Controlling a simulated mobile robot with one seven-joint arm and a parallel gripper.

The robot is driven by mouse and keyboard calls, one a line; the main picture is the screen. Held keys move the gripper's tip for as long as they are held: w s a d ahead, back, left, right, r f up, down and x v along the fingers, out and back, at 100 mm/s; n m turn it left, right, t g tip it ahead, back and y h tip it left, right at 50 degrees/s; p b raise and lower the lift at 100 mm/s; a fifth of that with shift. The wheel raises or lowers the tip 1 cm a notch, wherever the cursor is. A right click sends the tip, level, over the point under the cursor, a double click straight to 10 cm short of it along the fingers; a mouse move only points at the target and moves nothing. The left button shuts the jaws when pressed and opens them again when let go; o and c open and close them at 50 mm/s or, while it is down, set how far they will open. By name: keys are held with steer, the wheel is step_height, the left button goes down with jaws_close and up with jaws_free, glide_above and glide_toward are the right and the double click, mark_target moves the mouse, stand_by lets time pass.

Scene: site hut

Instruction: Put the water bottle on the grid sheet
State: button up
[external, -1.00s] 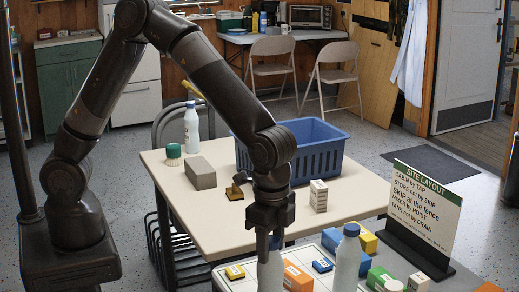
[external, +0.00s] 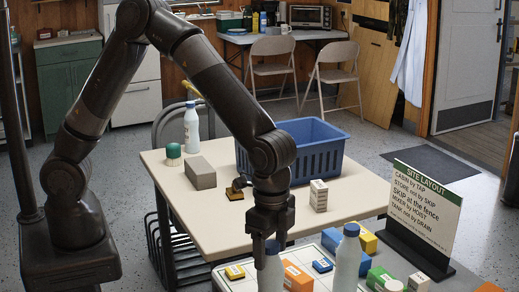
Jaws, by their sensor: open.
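My gripper (external: 270,250) points down at the bottom centre, with its fingers open around the top of a pale water bottle (external: 270,277). A second water bottle (external: 347,261), with a blue cap, stands upright to the right. A third water bottle (external: 192,130) stands at the far left of the table.
Orange, blue, yellow and green blocks crowd the front around the bottles. A site layout sign (external: 425,210) stands at right.

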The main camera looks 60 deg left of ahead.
step_height(320, 180, up, 12)
stand_by(0.4)
steer(key=s+a+r+n+t, duration=0.1)
steer(key=a+r+n+t, duration=0.2)
steer(key=a, duration=0.9)
steer(key=a+r+n, duration=0.3)
steer(key=a+r, duration=0.1)
steer(key=a, duration=0.8)
steer(key=s+a+n+t, duration=0.2)
steer(key=s+a+n, duration=0.3)
steer(key=s+a, duration=0.5)
steer(key=a, duration=0.5)
steer(key=shift+s+n+t, duration=0.3)
steer(key=shift+s+n, duration=0.1)
